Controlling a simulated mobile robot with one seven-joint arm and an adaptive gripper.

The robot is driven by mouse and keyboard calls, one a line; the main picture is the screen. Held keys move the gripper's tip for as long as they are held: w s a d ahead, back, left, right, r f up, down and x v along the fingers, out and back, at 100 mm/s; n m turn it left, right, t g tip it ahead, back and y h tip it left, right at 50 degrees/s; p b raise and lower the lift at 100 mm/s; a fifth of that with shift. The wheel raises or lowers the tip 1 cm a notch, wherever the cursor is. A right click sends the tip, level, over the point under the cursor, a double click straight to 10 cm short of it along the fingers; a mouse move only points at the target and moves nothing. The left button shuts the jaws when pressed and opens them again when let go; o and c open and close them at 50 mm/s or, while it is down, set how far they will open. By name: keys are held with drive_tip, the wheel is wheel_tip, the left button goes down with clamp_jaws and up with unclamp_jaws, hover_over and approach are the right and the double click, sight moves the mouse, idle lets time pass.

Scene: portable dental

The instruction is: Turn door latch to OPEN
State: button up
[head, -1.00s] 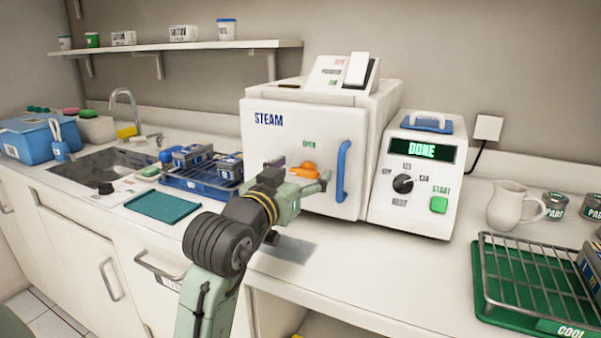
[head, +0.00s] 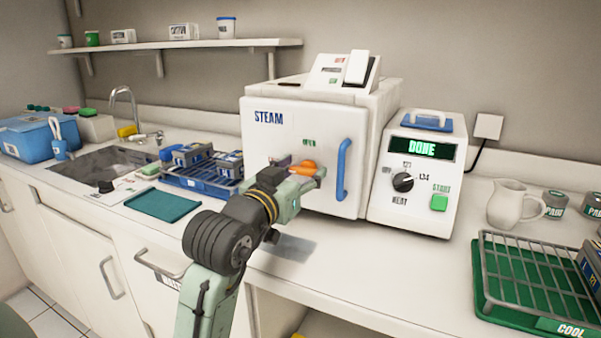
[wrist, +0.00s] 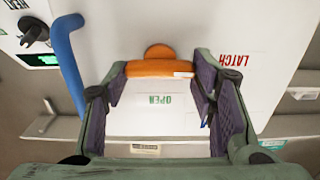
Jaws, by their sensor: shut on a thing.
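The orange door latch (head: 304,167) is on the white front door (head: 268,150) of the STEAM machine, below the green word OPEN (head: 309,143). My gripper (wrist: 162,77) is shut on the latch, with a finger at each end of its orange bar (wrist: 150,69). The wrist view is upside down. It shows the bar lying across between the fingers, a white mark near its right end, and its round hub (wrist: 158,50) beyond. The red word LATCH (wrist: 232,62) is to the right in that view. In the head view, my gripper hides part of the latch.
A blue door handle (head: 342,170) stands just right of the latch. The control unit (head: 415,205) beside it reads DONE. A blue rack (head: 190,180) with boxes is to the left. A green cooling tray (head: 490,318) is at right. Counter is clear in front of the control unit.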

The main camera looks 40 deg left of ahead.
drive_tip(key=shift+f, duration=0.1)
drive_tip(key=m+b, duration=0.3)
drive_tip(key=shift+d+f, duration=0.1)
drive_tip(key=shift+f, duration=0.05)
drive_tip(key=m+b, duration=0.4)
drive_tip(key=m, duration=0.1)
drive_tip(key=shift+w+d+m, duration=0.1)
drive_tip(key=shift+m, duration=0.2)
drive_tip(key=m+b, duration=0.2)
drive_tip(key=m, duration=0.2)
drive_tip(key=m+b, duration=0.2)
drive_tip(key=m, duration=0.3)
drive_tip(key=shift+b, duration=0.3)
drive_tip(key=o, duration=1.1)
drive_tip(key=shift+o, duration=0.2)
